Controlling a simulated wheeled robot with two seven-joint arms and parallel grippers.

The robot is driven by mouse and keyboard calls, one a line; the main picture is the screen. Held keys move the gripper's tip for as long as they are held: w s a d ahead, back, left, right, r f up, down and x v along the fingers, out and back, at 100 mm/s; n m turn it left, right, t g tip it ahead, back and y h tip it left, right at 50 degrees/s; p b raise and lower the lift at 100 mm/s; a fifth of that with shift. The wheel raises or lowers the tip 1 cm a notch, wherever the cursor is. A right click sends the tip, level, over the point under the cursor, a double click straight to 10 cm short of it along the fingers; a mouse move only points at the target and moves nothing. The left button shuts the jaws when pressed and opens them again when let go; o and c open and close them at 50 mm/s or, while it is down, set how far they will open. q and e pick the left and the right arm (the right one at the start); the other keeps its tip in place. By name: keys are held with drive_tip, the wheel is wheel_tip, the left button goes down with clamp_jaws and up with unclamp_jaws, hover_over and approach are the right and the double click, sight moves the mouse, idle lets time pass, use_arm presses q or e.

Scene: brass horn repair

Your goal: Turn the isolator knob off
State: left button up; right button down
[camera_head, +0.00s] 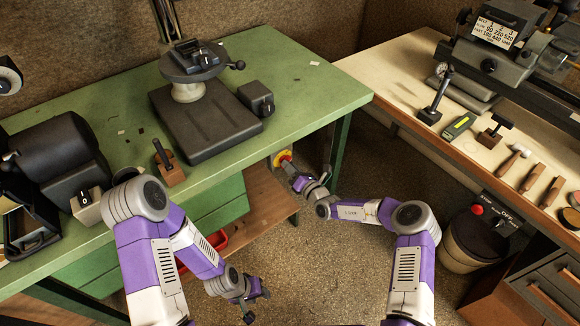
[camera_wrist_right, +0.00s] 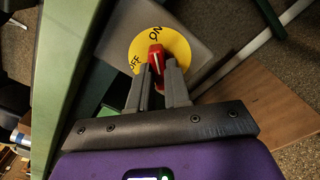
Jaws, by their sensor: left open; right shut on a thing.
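The isolator knob (camera_head: 283,157) is red, on a round yellow plate (camera_head: 276,161) fixed to a grey box below the green bench's front edge. In the right wrist view, the red knob (camera_wrist_right: 156,53) sits between the fingertips of my right gripper (camera_wrist_right: 158,72), which is shut on it. The yellow plate (camera_wrist_right: 178,48) carries the words ON and OFF. The knob's upper end lies close to ON; OFF is to its left. The fingers hide the knob's lower part. In the head view my right gripper (camera_head: 294,172) reaches the knob. My left gripper (camera_head: 254,300) is open and empty, low over the floor.
The green bench (camera_head: 290,75) holds a grey stand and a machine with a black motor. A wooden shelf (camera_head: 262,195) lies below it. At right, a pale bench (camera_head: 400,70) carries tools and a lathe.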

drive_tip(key=shift+d+n+p, duration=0.1)
drive_tip(key=shift+n+p, duration=5.5)
drive_tip(key=shift+n, duration=3.1)
drive_tip(key=shift+f, duration=0.1)
drive_tip(key=c, duration=1.1)
unclamp_jaws()
drive_tip(key=p+v, duration=0.2)
drive_tip(key=v, duration=0.5)
drive_tip(key=shift+s+d, duration=0.2)
